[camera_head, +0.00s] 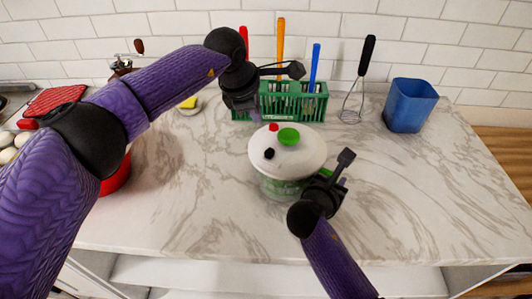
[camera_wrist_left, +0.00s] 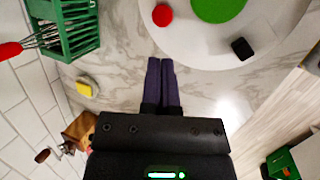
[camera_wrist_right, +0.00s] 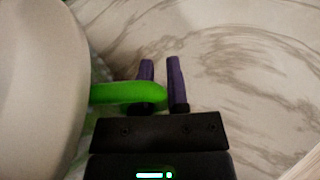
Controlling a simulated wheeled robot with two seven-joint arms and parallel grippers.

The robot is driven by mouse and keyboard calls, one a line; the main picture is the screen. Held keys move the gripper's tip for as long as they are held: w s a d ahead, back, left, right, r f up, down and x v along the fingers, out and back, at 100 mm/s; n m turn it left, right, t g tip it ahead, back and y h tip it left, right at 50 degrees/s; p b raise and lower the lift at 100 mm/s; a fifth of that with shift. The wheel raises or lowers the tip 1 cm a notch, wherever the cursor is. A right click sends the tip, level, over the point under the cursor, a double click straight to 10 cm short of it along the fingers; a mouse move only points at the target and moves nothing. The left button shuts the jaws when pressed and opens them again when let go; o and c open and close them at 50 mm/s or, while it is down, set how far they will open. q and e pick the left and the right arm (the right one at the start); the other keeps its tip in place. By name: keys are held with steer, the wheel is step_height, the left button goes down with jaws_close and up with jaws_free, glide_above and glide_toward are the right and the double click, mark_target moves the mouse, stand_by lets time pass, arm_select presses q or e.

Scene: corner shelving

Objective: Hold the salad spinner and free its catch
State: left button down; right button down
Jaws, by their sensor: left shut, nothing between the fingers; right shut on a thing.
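The salad spinner (camera_head: 290,160) stands upright on the marble counter, with a white lid and a green-tinted bowl. On its lid are a red button (camera_head: 273,127), a round green knob (camera_head: 289,136) and a black knob (camera_head: 269,153); which is the catch I cannot tell. My left gripper (camera_head: 258,115) is shut and empty, above the counter beside the lid's far left edge; its fingers (camera_wrist_left: 161,62) lie together, apart from the red button (camera_wrist_left: 162,15). My right gripper (camera_wrist_right: 162,70) is shut on the green handle (camera_wrist_right: 125,93) sticking out from the spinner's right side.
A green rack (camera_head: 293,103) with red, orange and blue-handled tools stands behind the spinner. A yellow sponge (camera_head: 188,102) and red pot (camera_head: 117,178) are left.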

arm_select(q)
steer(key=w+a+f+m+t+h, duration=0.2)
steer(key=a+f+t, duration=0.3)
steer(key=a+f, duration=0.1)
arm_select(e)
steer(key=shift+a, duration=0.1)
arm_select(q)
steer(key=m+t+h, duration=0.4)
steer(key=m+h, duration=0.4)
glide_toward(253, 160)
steer(key=w+a+r, duration=0.2)
steer(key=a, duration=0.2)
steer(key=shift+s+d+r, duration=0.15)
steer(key=shift+d, duration=0.05)
steer(key=w+d, duration=0.1)
steer(key=d, duration=0.2)
steer(key=w+d, duration=0.2)
steer(key=d, duration=0.2)
steer(key=w+d, duration=0.2)
steer(key=d, duration=0.1)
steer(key=shift+w+d, duration=0.2)
steer(key=shift+d, duration=0.05)
